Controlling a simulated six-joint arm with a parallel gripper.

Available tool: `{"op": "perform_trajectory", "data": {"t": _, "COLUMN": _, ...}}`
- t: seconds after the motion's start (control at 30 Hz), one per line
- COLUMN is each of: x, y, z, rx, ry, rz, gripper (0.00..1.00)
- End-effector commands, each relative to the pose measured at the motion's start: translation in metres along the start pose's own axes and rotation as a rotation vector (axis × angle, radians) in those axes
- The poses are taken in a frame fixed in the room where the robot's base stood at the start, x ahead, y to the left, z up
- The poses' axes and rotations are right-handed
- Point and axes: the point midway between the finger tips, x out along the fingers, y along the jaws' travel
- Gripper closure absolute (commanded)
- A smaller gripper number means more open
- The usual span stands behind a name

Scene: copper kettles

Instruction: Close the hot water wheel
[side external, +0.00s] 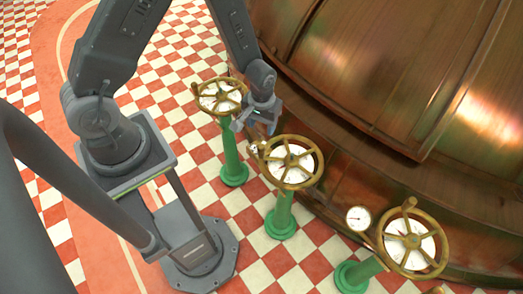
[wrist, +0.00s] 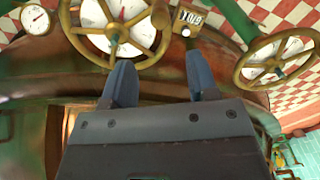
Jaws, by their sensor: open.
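Three brass handwheels on green posts stand in a row in the side view: a far one (side external: 220,96), a middle one (side external: 290,163) and a near one (side external: 412,244). Each has a white dial face behind its spokes. I cannot tell which one is the hot water wheel. My gripper (side external: 257,125) is between the far and middle wheels, with nothing between its fingers. In the wrist view my gripper (wrist: 160,78) has its two blue-grey fingers spread apart. One wheel (wrist: 116,28) lies just beyond the left finger, and another (wrist: 277,60) is at the right.
A large copper kettle (side external: 400,70) rises behind the wheels. A small round gauge (side external: 359,218) sits between the middle and near wheels. The wrist view shows a number counter (wrist: 189,16) between its two wheels. The red and white checkered floor (side external: 180,75) is open around the posts.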

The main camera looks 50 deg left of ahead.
Motion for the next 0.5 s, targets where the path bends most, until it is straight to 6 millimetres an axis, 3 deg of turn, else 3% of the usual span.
{"op": "perform_trajectory", "data": {"t": 0.17, "x": 0.021, "y": -0.001, "z": 0.001, "rx": 0.000, "ry": -0.005, "rz": -0.002, "gripper": 0.46}}
{"op": "perform_trajectory", "data": {"t": 0.5, "x": 0.087, "y": -0.001, "z": 0.002, "rx": 0.001, "ry": -0.005, "rz": -0.002, "gripper": 0.46}}
